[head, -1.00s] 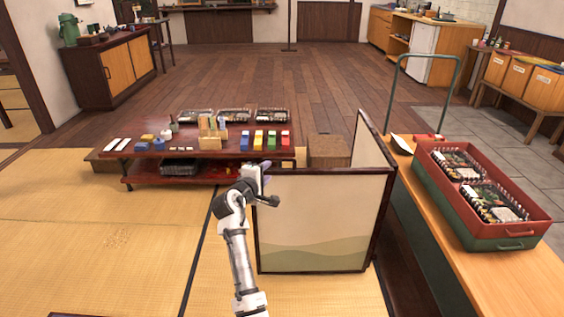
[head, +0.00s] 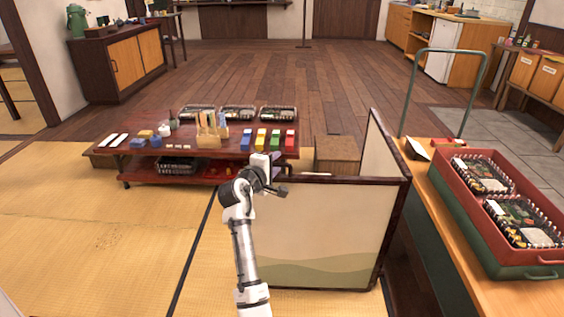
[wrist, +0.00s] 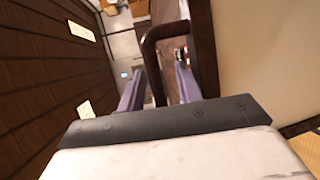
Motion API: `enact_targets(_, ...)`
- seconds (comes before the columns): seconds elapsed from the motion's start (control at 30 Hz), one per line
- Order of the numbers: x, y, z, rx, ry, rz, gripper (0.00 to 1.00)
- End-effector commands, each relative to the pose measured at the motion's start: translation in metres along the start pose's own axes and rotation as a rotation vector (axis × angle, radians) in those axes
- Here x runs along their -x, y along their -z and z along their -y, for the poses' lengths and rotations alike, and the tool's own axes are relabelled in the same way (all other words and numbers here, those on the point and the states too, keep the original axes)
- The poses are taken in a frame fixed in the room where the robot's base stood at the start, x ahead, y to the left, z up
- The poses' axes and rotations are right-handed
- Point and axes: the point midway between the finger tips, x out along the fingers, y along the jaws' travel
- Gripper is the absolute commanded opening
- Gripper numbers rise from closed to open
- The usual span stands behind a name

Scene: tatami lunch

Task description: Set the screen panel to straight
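The screen panel (head: 325,228) is a cream folding screen with a dark frame and a green wave along its bottom. Its front leaf faces me, and a second leaf (head: 381,150) runs back at an angle from the right edge. My gripper (head: 270,178) is at the upper left edge of the front leaf. In the wrist view, a dark loop handle (wrist: 150,55) stands out from the panel frame (wrist: 204,45). My gripper's purple fingers (wrist: 158,85) sit on both sides of the handle bar, with a visible gap. Contact with the bar is unclear.
A low red-brown table (head: 225,151) with bento boxes, bottles and colored blocks stands behind my gripper. A wooden counter (head: 445,210) carrying a red crate (head: 476,218) is right of the screen. A wooden box (head: 337,155) stands behind it. Tatami (head: 90,230) at left is clear.

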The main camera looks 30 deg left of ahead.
Motion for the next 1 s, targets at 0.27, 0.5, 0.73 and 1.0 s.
enact_targets(0.27, 0.0008, 0.0011, 0.0011, -0.001, 0.000, 0.000, 0.34)
enact_targets(0.5, 0.0007, 0.0011, 0.0009, -0.001, 0.000, 0.000, 0.26)
enact_targets(0.73, 0.0007, 0.0011, 0.0010, -0.001, 0.000, -0.001, 0.00)
enact_targets(1.0, 0.0006, 0.0010, 0.0010, -0.001, 0.000, -0.001, 0.00)
